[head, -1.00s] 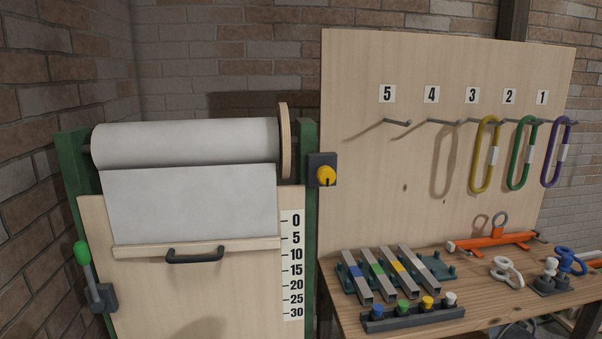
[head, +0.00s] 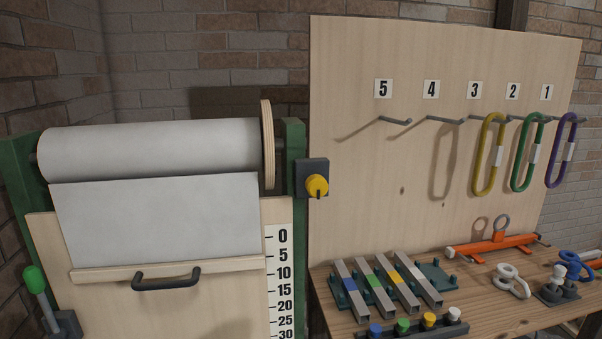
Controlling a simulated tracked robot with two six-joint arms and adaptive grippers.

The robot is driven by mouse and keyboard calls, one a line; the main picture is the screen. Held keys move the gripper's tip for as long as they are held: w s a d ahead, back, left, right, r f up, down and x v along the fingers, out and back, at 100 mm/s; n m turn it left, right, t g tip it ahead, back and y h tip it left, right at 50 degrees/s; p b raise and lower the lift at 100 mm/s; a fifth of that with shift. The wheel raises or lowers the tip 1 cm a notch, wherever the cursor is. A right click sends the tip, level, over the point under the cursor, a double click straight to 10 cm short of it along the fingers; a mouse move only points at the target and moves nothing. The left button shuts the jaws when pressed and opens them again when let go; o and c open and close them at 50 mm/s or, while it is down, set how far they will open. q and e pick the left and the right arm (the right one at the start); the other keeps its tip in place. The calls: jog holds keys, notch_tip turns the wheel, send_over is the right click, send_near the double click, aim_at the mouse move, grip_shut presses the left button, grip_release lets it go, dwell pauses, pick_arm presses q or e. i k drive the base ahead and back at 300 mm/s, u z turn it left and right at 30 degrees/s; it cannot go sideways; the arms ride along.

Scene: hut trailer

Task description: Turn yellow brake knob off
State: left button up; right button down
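The yellow brake knob (head: 317,186) sits on a dark square plate (head: 306,167) on the right post of the green roller frame (head: 293,135). A dark mark on the knob's face points downward. The white roll (head: 150,148) lies across the frame, with its sheet hanging to a wooden bar (head: 220,265) that has a black handle (head: 166,282). Neither of my grippers is in the picture.
A green-tipped lever (head: 35,280) stands at the lower left. The wooden table (head: 500,315) at the right holds metal bars, colored pegs and an orange tool. Colored rings hang on the numbered pegboard (head: 370,200) behind it.

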aim_at(317, 186)
jog(key=z, duration=0.35)
jog(key=i, duration=0.15)
jog(key=u, duration=0.5)
jog(key=k, duration=0.5)
jog(key=u, duration=0.6)
jog(key=i, duration=0.7)
jog(key=z, duration=1)
